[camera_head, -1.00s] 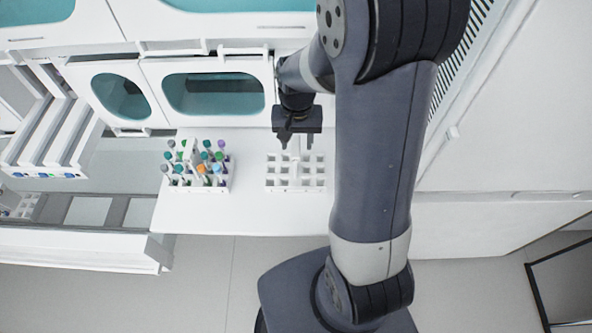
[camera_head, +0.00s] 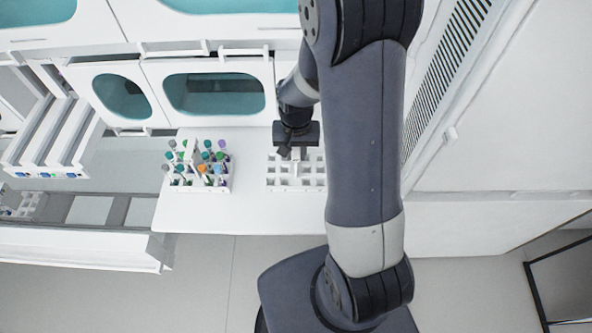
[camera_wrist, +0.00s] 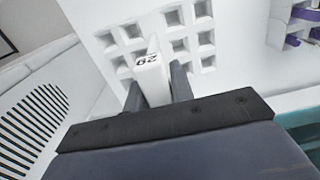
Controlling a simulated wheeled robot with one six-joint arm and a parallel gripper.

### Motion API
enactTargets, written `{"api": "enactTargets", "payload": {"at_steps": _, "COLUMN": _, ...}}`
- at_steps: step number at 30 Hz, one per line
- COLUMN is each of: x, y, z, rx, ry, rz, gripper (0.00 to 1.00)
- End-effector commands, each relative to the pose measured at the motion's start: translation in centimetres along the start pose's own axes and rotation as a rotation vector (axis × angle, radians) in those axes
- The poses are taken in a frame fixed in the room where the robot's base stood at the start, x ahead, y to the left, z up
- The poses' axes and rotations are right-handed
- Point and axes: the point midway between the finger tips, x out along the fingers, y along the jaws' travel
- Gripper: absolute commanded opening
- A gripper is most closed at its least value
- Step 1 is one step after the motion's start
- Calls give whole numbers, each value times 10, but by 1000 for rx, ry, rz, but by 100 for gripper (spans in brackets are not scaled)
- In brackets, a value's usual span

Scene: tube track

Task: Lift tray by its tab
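The white tray (camera_head: 285,186) with square holes sits on the white worktop, partly behind my arm in the head view. It also shows in the wrist view (camera_wrist: 193,18), with its holes empty. Its upright white tab (camera_wrist: 153,80) bears a dark number, upside down in the wrist view. My gripper (camera_wrist: 158,86) is down at the tab, with one dark finger on each side of it. The tab fills most of the space between the fingers. I cannot tell whether the fingers press on it. In the head view my gripper (camera_head: 296,152) is over the tray's back part.
A rack (camera_head: 207,187) of tubes with coloured caps stands left of the tray, with a gap between. Cabinets with teal windows (camera_head: 213,93) stand behind. A slatted white panel (camera_head: 447,75) is at the right. The worktop's front (camera_head: 245,215) is clear.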

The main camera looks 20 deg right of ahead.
Motion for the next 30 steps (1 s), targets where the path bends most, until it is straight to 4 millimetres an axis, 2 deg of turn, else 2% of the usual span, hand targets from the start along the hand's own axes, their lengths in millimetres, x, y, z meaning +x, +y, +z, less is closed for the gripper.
{"api": "enactTargets", "payload": {"at_steps": 1, "x": 0, "y": 0, "z": 0, "rx": 0, "ry": 0, "rz": 0, "gripper": 18}}
{"api": "enactTargets", "payload": {"at_steps": 8, "x": 0, "y": 0, "z": 0, "rx": 0, "ry": 0, "rz": 0, "gripper": 0}}
{"api": "enactTargets", "payload": {"at_steps": 19, "x": -4, "y": 0, "z": -1, "rx": 0, "ry": 3, "rz": -1, "gripper": 0}}
{"api": "enactTargets", "payload": {"at_steps": 23, "x": -16, "y": 0, "z": -2, "rx": 0, "ry": 6, "rz": -2, "gripper": 0}}
{"api": "enactTargets", "payload": {"at_steps": 30, "x": -59, "y": 0, "z": -2, "rx": 0, "ry": 8, "rz": -3, "gripper": 0}}
